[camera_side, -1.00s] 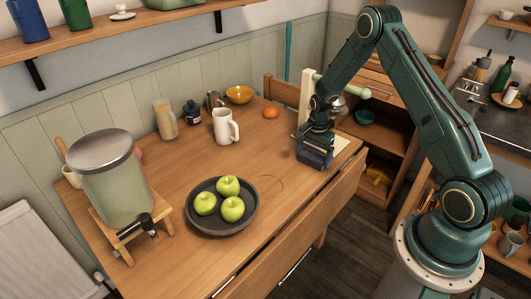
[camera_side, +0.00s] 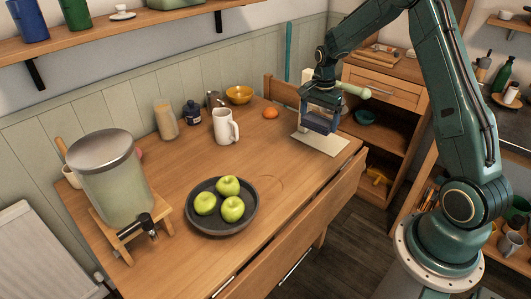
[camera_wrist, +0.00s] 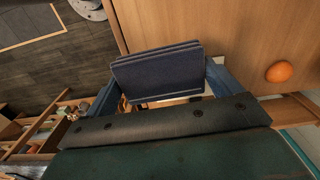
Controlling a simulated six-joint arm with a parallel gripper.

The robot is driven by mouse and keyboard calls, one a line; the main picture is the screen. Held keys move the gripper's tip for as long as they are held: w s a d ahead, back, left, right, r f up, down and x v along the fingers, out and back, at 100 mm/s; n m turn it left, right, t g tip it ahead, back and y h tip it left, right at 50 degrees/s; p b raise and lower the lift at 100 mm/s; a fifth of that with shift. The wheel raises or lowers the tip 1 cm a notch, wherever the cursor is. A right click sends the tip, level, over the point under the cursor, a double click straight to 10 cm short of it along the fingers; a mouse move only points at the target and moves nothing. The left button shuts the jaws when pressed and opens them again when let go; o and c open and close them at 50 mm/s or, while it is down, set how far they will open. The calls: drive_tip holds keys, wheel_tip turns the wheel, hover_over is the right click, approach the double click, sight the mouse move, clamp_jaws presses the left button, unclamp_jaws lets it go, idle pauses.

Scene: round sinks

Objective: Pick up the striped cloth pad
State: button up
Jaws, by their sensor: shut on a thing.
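The striped cloth pad (camera_side: 320,124) is dark blue and sits between the fingers of my gripper (camera_side: 322,112) in the side view. My gripper is shut on it and holds it above a cream flat base at the far right of the table. In the wrist view the folded pad (camera_wrist: 160,72) shows as dark blue layers with a pale stripe near its lower edge. The blue fingers of my gripper (camera_wrist: 163,84) press on its two sides.
The cream base (camera_side: 322,144) lies under the pad, with a pale green bar (camera_side: 355,90) behind. An orange (camera_side: 270,113) and a white mug (camera_side: 224,127) stand to the left. A dark bowl (camera_side: 220,225) of green apples sits nearer. The middle of the table is clear.

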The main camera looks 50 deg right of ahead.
sight(319, 119)
drive_tip(key=shift+r, duration=2.75)
drive_tip(key=o, duration=0.4)
drive_tip(key=c, duration=0.3)
drive_tip(key=w+a+f, duration=0.2)
drive_tip(key=a+f, duration=0.2)
drive_tip(key=a, duration=0.1)
drive_tip(key=w+a+f, duration=0.1)
drive_tip(key=a+f, duration=0.3)
drive_tip(key=a, duration=0.1)
drive_tip(key=w+a+f, duration=0.2)
drive_tip(key=a+f, duration=0.2)
drive_tip(key=a, duration=0.1)
drive_tip(key=shift+w+f, duration=0.1)
drive_tip(key=shift+w, duration=0.2)
